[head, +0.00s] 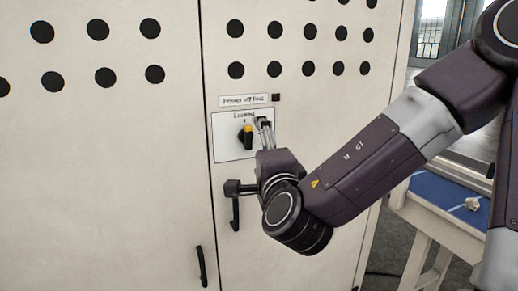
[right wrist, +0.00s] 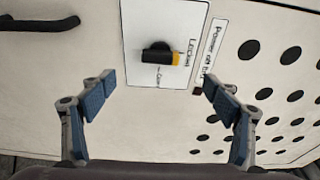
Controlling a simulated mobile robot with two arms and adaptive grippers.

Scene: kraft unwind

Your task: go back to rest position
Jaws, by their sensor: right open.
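My right gripper (head: 264,127) is in front of the pale cabinet (head: 100,190), close to a white panel plate. In the right wrist view the right gripper (right wrist: 155,92) is open and empty, with its two blue-padded fingers wide apart. A black rotary knob (head: 245,137) with a yellow mark sits on the plate; it also shows in the right wrist view (right wrist: 155,56), beyond and between the fingers, with nothing gripping it. My left gripper is not in view.
The cabinet doors have black handles (head: 201,266) and rows of round black holes. A sign (head: 244,100) and a small dark square (head: 276,97) are above the plate. A table with a blue top (head: 450,194) stands at the right.

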